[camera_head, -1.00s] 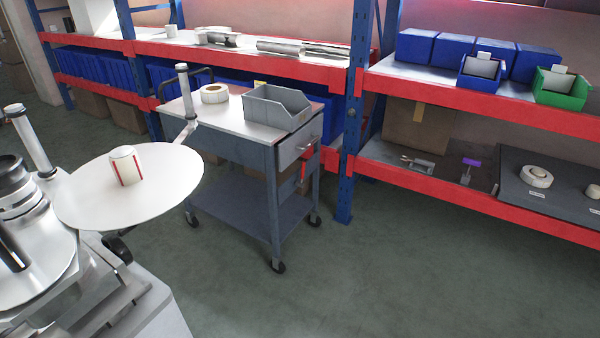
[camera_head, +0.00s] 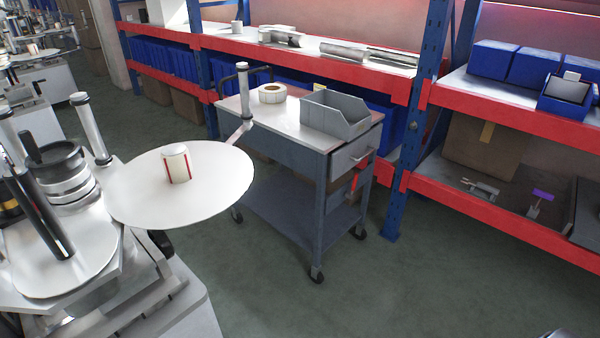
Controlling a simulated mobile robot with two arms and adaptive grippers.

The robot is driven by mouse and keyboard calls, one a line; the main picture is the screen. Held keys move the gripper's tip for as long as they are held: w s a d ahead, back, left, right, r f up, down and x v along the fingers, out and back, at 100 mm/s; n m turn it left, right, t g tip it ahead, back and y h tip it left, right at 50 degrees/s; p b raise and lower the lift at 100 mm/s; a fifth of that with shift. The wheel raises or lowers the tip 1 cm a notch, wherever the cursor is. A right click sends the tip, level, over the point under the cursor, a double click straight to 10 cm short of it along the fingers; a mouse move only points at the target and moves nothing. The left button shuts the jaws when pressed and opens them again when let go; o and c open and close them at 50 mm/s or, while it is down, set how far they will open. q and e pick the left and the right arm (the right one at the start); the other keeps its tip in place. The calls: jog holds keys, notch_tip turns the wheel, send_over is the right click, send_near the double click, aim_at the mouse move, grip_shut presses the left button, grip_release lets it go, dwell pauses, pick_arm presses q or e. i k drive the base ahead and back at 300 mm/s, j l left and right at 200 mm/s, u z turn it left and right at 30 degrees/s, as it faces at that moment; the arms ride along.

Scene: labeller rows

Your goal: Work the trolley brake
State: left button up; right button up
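The grey trolley (camera_head: 286,152) stands on its castors in the middle of the view, between the round white plate and the racking. Its front right castor (camera_head: 360,233) and near castor (camera_head: 316,274) show on the floor. A small red part (camera_head: 354,182) hangs on the trolley's right side below the drawer handle (camera_head: 364,156); I cannot tell for sure whether it is the brake. Neither gripper can be made out.
A grey open bin (camera_head: 334,118) and a label roll (camera_head: 272,93) sit on the trolley top. A labelling machine with a round white plate (camera_head: 218,189) stands close on the left. Blue and red racking (camera_head: 413,124) rises behind and right. Floor in front right is clear.

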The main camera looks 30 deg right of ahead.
aim_at(351, 196)
jog(key=i+l+u, duration=0.2)
jog(key=l+u, duration=0.2)
jog(key=l, duration=0.5)
jog(key=i+l+u, duration=0.1)
jog(key=l+u, duration=0.25)
jog(key=l, duration=0.55)
jog(key=l+u, duration=0.4)
jog(key=l, duration=0.55)
